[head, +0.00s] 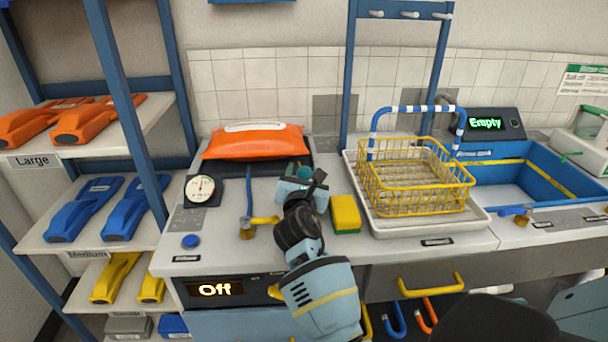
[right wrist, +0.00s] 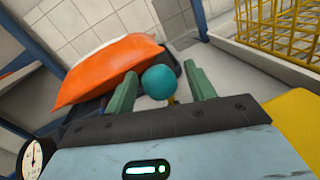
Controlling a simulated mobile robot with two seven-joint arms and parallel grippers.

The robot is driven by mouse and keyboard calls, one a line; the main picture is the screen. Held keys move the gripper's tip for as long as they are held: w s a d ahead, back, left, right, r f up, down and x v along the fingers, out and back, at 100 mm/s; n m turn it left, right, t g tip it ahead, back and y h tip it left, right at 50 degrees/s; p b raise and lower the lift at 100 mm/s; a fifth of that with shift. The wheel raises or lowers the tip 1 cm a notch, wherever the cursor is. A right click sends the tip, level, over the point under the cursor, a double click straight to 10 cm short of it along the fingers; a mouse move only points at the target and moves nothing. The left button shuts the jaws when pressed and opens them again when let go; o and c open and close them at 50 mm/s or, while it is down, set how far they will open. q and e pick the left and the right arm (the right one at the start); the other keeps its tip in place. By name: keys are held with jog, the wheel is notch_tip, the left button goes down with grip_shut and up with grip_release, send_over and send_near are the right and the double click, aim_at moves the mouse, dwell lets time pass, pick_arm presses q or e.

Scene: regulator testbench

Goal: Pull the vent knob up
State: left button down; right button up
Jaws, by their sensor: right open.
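The vent knob is a round teal ball (right wrist: 159,82) on a short brass-coloured stem, seen in the right wrist view. My right gripper (right wrist: 160,88) is open, with one green finger on each side of the knob. A gap shows on both sides of the ball, so the fingers look apart from it. In the head view my right gripper (head: 298,172) is over the bench behind the yellow sponge's left side, and its wrist hides part of the area below. My left gripper is not in view.
An orange bag (head: 255,143) lies behind the gripper. A dial gauge (head: 200,189) and a yellow-handled valve (head: 262,221) are to the left. A yellow sponge (head: 345,213) and a yellow wire basket (head: 415,205) are close on the right. The display (head: 215,289) reads Off.

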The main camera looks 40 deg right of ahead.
aim_at(304, 167)
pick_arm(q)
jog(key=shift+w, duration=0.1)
pick_arm(e)
jog(key=shift+w+d, duration=0.1)
jog(key=shift+c, duration=0.2)
